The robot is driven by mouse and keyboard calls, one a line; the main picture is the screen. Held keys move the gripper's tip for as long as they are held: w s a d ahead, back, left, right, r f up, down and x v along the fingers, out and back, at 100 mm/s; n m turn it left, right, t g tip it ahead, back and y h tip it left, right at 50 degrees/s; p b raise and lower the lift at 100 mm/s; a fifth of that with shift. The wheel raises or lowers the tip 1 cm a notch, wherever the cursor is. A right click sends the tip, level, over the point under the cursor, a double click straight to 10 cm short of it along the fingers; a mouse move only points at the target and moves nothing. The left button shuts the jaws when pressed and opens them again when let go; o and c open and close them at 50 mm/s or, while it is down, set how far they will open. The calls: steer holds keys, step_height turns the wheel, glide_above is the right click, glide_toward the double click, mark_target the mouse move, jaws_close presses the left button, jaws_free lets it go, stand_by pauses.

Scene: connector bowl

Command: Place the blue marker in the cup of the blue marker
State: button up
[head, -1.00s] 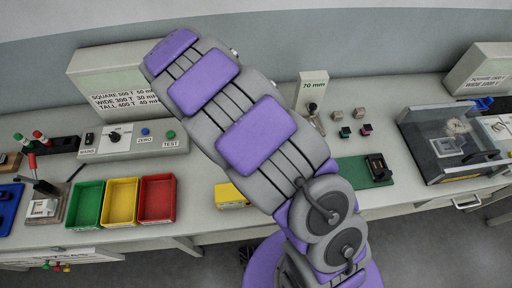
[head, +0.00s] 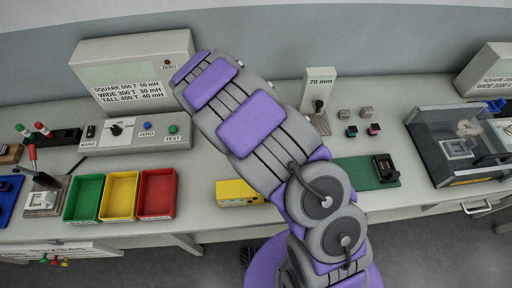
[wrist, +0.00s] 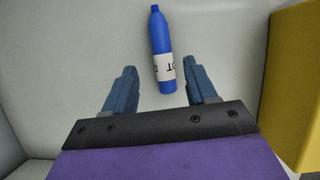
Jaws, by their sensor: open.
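The blue marker (wrist: 160,38) lies in the wrist view on a pale surface, its narrow tip pointing up and away. It has a white label with dark letters near its lower end. My gripper (wrist: 160,64) is open, with one blue finger on each side of the marker's lower end in the picture. I cannot tell how high the fingers are above it, and they do not grip it. The marker and my gripper are hidden behind my arm in the head view. I cannot make out a cup for the blue marker.
A yellow block (wrist: 294,90) stands close to the right of my fingers; a yellow box (head: 238,193) sits at the bench front. Green (head: 84,198), yellow (head: 119,197) and red (head: 157,194) trays are at left. Red and green markers stand by a black holder (head: 66,138).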

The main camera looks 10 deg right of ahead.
steer(key=b+x, duration=0.1)
steer(key=x, duration=0.3)
steer(key=shift+s+a, duration=0.15)
steer(key=shift+c, duration=0.2)
jaws_close()
